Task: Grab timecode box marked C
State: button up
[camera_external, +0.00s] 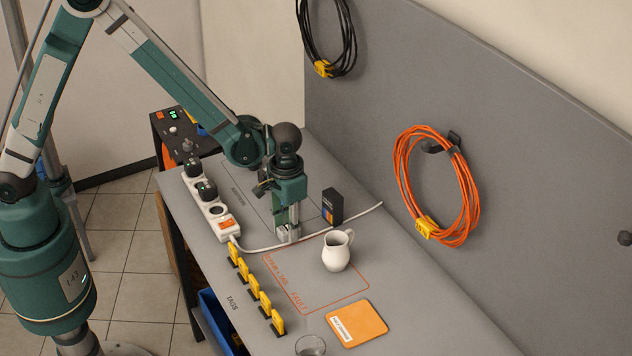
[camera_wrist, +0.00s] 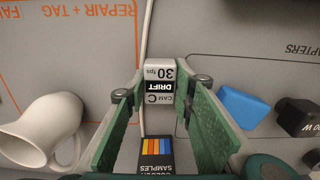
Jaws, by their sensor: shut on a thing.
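The timecode box (camera_wrist: 160,72), a small grey-white box with a black band, reads "CAM C", "DRIFT" and "30 fps" upside down in the wrist view. My gripper (camera_wrist: 160,97) is shut on it, with a green finger on each side. In the external view my gripper (camera_external: 288,226) points straight down at the bench, and the box (camera_external: 283,236) shows low between its fingers. I cannot tell whether the box touches the bench top.
A white jug (camera_external: 336,251) stands close by on the right. A dark colour samples box (camera_external: 332,206) stands behind. A white cable (camera_external: 262,248) runs beside my gripper from the power strip (camera_external: 214,206). Yellow tags (camera_external: 253,286) line the front, near an orange pad (camera_external: 357,324).

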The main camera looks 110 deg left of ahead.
jog(key=shift+r, duration=0.1)
jog(key=shift+r+p, duration=0.3)
jog(key=shift+r, duration=4.65)
